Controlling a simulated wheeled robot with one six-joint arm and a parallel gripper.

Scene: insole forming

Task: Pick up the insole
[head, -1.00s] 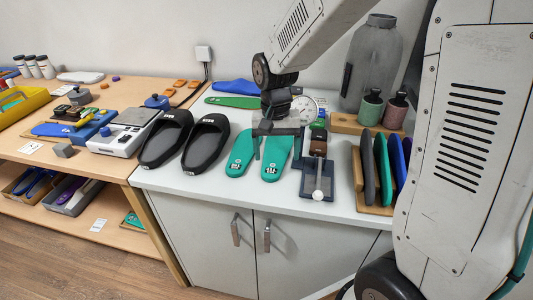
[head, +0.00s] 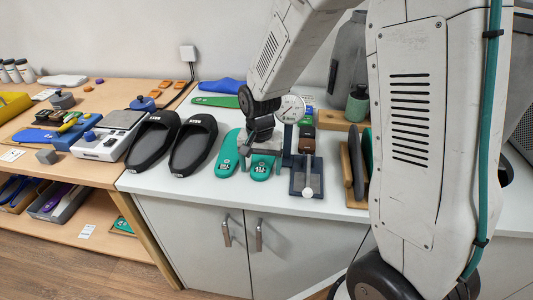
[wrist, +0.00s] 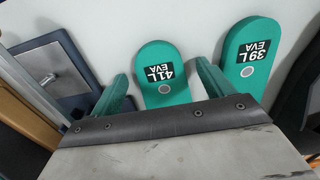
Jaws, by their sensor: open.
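Two teal insoles lie flat on the white counter. The one marked 41L (head: 261,171) is on the right in the head view and near the middle of the wrist view (wrist: 162,62). The one marked 39L (head: 227,160) is to its left in the head view and at the upper right of the wrist view (wrist: 250,42). My gripper (head: 261,160) is open above the 41L insole. In the wrist view its two teal fingers (wrist: 158,78) stand on either side of that insole's labelled end, with nothing between them gripped. My gripper hides the 41L insole's far part in the head view.
A dark-blue device (head: 307,176) with a pale knob stands close to the right of my gripper. A dial gauge (head: 291,108) is behind. Black slides (head: 193,147) lie to the left. A wooden rack (head: 351,178) stands farther right.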

